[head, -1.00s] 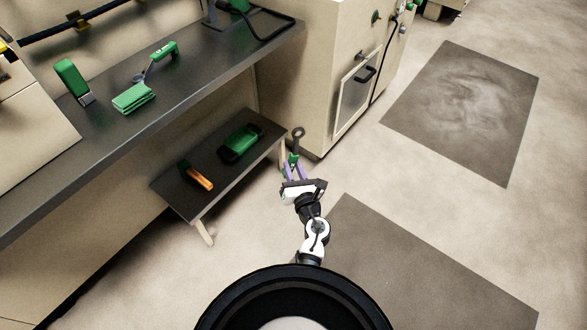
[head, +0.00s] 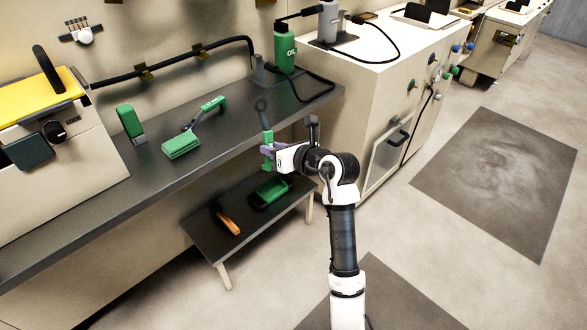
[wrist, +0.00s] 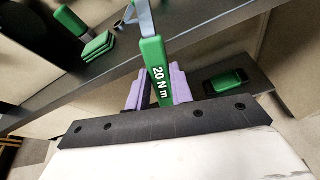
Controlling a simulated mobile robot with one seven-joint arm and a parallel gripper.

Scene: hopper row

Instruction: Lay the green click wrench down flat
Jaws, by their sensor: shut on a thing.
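The green click wrench (head: 267,137) is held upright in my gripper, its dark ring end up and its green handle down. In the wrist view its handle (wrist: 157,75) reads "20 N m" and stands between the purple fingers. My gripper (head: 268,156) is shut on the handle. In the head view it appears at the front edge of the dark bench top (head: 225,148), near its right end. I cannot tell whether the wrench is over the bench or just in front of it. The ring end is cut off in the wrist view.
Bare bench lies right of the cloth.

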